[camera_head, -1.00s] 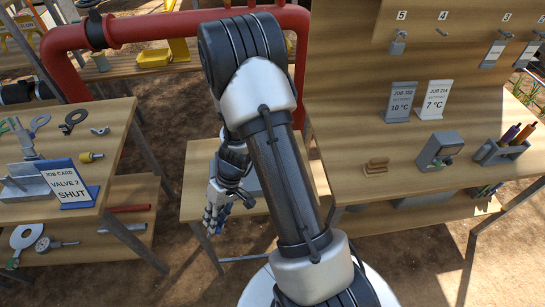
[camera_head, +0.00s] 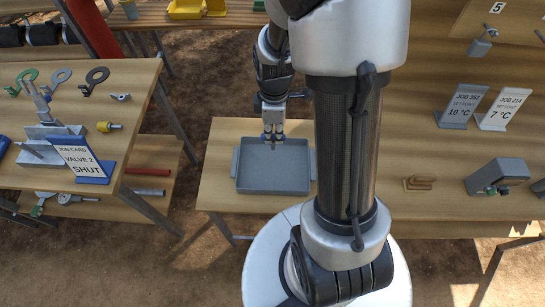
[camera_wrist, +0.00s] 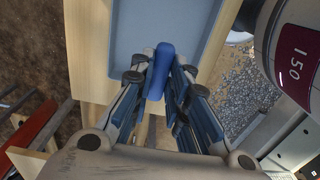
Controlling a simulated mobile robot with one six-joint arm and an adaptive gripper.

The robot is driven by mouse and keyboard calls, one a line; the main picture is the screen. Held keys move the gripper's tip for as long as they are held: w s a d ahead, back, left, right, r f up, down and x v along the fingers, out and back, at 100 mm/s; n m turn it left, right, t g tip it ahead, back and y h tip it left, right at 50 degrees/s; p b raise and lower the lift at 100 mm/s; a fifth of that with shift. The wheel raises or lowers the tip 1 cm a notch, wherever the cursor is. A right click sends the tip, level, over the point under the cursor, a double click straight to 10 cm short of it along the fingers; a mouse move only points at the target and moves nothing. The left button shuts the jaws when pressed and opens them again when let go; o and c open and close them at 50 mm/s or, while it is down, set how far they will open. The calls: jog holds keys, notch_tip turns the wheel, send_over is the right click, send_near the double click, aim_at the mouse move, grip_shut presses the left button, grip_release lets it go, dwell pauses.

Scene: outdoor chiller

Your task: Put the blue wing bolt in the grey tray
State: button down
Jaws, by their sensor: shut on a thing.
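The grey tray (camera_head: 273,178) lies on the low wooden table, and its inside looks empty in the head view. My gripper (camera_head: 273,139) points down above the tray's far edge. In the wrist view my gripper (camera_wrist: 157,82) is shut on the blue wing bolt (camera_wrist: 160,68), whose rounded blue part shows between the fingertips. The tray (camera_wrist: 135,30) shows behind it at the top, with the bolt's upper end over the tray and its lower part over the tray's edge. I cannot make out the bolt in the head view.
A left bench holds a job card (camera_head: 83,161) reading Valve 2 Shut, a metal fixture and a yellow-tipped part (camera_head: 108,126). To the right are small wooden pieces (camera_head: 419,183), a grey box (camera_head: 497,176) and two setpoint cards (camera_head: 463,105).

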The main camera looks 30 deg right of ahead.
notch_tip(320, 180, down, 13)
jog(key=b, duration=0.3)
jog(key=shift+f+b, duration=0.1)
jog(key=shift+b, duration=0.2)
jog(key=shift+f, duration=0.15)
jog(key=c, duration=1.5)
grip_release()
jog(key=shift+c, duration=0.2)
